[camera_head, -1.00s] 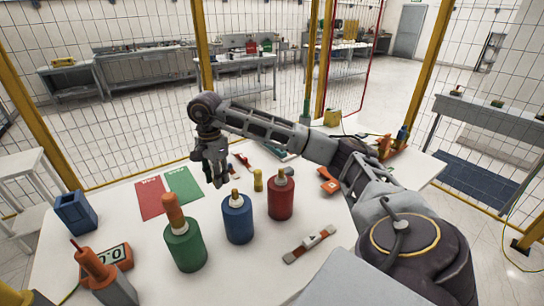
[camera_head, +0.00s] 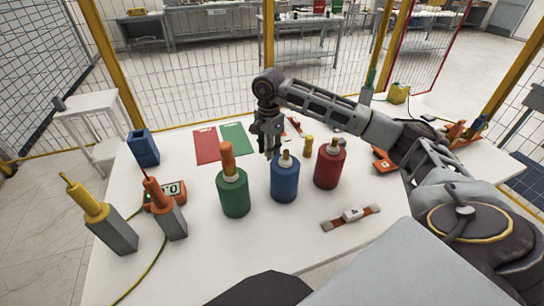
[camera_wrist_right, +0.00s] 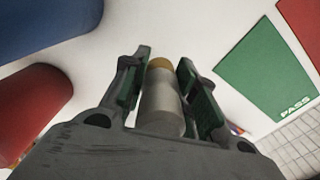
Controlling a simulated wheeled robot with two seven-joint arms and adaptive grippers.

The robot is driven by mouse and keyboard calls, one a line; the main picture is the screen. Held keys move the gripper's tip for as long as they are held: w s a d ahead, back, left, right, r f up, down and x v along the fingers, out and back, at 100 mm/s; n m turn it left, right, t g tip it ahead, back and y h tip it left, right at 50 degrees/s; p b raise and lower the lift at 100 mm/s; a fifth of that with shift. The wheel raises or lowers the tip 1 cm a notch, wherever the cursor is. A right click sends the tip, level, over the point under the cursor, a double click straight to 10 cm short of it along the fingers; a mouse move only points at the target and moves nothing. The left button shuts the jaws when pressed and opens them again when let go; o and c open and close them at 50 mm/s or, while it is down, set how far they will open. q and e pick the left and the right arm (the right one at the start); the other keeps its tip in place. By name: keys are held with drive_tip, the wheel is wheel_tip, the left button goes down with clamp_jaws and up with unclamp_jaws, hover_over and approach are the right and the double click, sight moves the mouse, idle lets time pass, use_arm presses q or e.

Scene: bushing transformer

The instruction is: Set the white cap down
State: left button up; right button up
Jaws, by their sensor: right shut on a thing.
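My right gripper (camera_head: 271,150) points down over the table, behind the blue bushing and right of the green card. In the right wrist view its fingers (camera_wrist_right: 160,88) are shut on a pale cylinder with a brass-coloured end, which looks like the white cap (camera_wrist_right: 160,103). In the head view the held cap cannot be made out among the fingers. Whether it touches the table is unclear. My left gripper does not show.
Green (camera_head: 233,197), blue (camera_head: 284,182) and red (camera_head: 329,168) bushings stand in front of the gripper. Red (camera_head: 206,147) and green (camera_head: 237,138) cards lie to its left. A small brass piece (camera_head: 308,145) stands to its right. A strap (camera_head: 350,217) lies at the front.

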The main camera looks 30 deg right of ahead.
drive_tip(key=shift+f, duration=0.45)
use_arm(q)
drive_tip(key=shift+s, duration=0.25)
use_arm(e)
drive_tip(key=shift+f, duration=1.8)
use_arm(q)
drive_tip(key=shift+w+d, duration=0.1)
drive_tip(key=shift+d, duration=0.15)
use_arm(e)
drive_tip(key=shift+f, duration=0.2)
